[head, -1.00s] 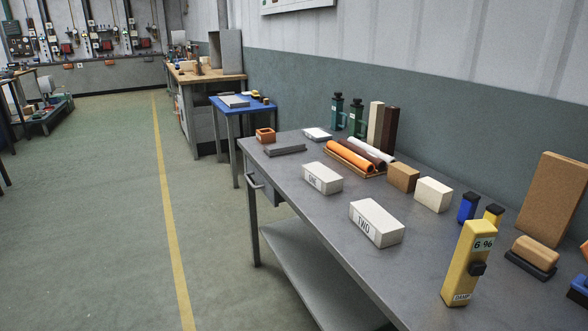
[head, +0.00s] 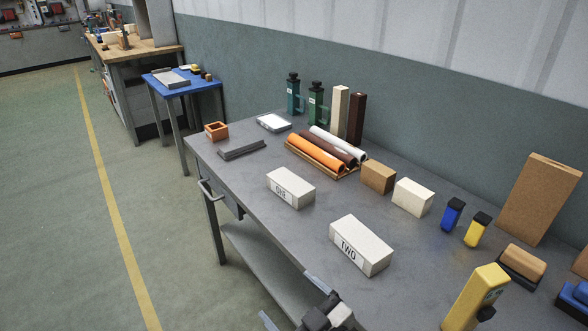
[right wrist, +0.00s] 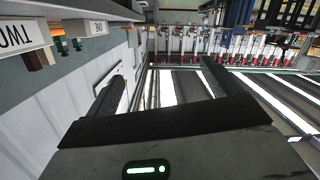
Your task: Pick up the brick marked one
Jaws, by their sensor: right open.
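The brick marked ONE (head: 293,185) is a pale block lying flat on the grey metal table (head: 235,175), its label facing the near edge. A like brick marked TWO (head: 365,242) lies nearer and to the right; it also shows at the upper left of the right wrist view (right wrist: 22,34). My right gripper (head: 293,302) is at the bottom of the head view, off the table's near edge, below both bricks in the picture. Its fingers are apart with nothing between them in the right wrist view (right wrist: 160,85). My left gripper is not in view.
Behind brick ONE lie orange, brown and white rolls (head: 322,150) on a wooden tray. A tan block (head: 378,177) and a white block (head: 412,197) stand to its right. A yellow device (head: 475,297) stands at the lower right. The tabletop around brick ONE is clear.

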